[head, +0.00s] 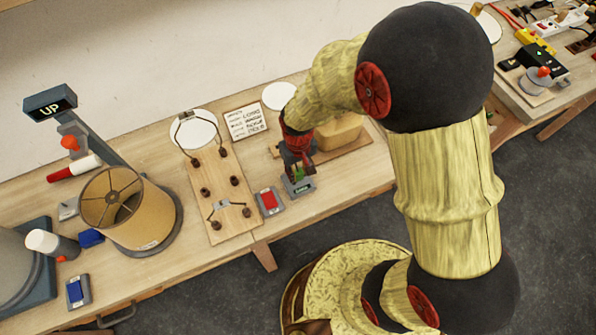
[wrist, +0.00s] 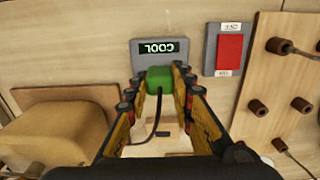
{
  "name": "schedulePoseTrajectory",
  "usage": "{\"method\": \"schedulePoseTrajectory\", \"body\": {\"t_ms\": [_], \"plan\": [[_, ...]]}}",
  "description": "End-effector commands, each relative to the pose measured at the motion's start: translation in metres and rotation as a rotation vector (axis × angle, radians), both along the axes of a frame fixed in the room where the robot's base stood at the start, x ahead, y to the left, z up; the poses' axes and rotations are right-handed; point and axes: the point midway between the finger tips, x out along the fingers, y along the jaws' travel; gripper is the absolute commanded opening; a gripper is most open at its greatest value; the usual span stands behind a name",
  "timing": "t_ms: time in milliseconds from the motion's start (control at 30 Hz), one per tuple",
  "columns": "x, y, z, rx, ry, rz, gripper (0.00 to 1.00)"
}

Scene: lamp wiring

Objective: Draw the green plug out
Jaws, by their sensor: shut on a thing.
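The green plug (wrist: 160,78) sits between the fingers of my gripper (wrist: 160,88) in the wrist view, and a dark cord runs down from it. It is against the near side of a grey box with a display reading COOL (wrist: 142,57); how deep it sits there I cannot tell. In the head view my gripper (head: 298,168) is low over the table, right at the grey box (head: 303,188), and mostly hides the plug.
A red switch on a grey plate (head: 269,201) lies left of the box. Beyond it is a wooden board with brown posts (head: 223,198). A tan block (wrist: 58,135) on a wooden base is close on the other side. A lampshade (head: 145,215) stands further left.

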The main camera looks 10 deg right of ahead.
Motion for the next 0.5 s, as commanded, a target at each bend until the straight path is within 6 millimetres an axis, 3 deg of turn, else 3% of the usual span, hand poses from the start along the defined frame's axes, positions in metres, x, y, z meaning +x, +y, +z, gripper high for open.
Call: {"method": "schedulePoseTrajectory", "body": {"t_ms": [500], "plan": [[0.000,0.000,0.025,0.000,-0.001,0.000,0.00]]}}
